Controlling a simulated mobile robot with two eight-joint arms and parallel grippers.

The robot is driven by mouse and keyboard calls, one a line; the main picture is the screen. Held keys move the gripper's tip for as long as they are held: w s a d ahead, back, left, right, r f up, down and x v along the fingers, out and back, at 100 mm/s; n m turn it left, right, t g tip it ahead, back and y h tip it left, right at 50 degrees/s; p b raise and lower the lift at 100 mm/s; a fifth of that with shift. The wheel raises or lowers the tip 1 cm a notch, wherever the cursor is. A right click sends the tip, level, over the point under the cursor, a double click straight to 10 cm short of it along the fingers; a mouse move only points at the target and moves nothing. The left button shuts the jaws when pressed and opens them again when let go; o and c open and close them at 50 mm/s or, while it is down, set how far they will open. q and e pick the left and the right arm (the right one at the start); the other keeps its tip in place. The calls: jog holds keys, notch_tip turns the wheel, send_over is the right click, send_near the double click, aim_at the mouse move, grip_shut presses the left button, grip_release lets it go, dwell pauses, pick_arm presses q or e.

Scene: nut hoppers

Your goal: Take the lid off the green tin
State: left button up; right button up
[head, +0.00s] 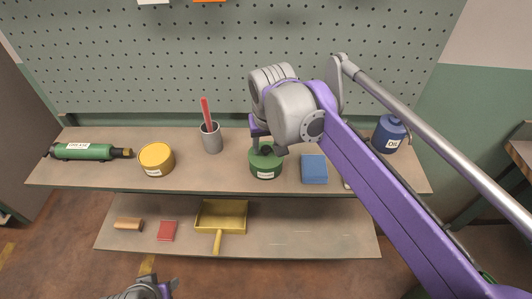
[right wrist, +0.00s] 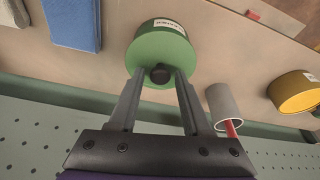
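The green tin (head: 265,164) stands upright on the upper shelf of the bench, with a white label on its front. In the right wrist view the green tin (right wrist: 163,47) has its lid (right wrist: 152,56) on, with a dark round knob (right wrist: 160,73) in the middle. My right gripper (head: 263,145) is right over the lid. In the right wrist view its two fingers (right wrist: 159,76) are apart, one on each side of the knob, with small gaps showing. My left gripper (head: 150,289) shows only partly at the bottom edge of the head view.
A blue block (head: 314,169) stands close right of the tin. A grey cup (head: 211,138) with a red stick and a yellow tin (head: 156,158) stand to the left. A blue bottle (head: 390,134) is at the right. A pegboard (head: 230,60) rises behind.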

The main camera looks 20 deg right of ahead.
grip_shut()
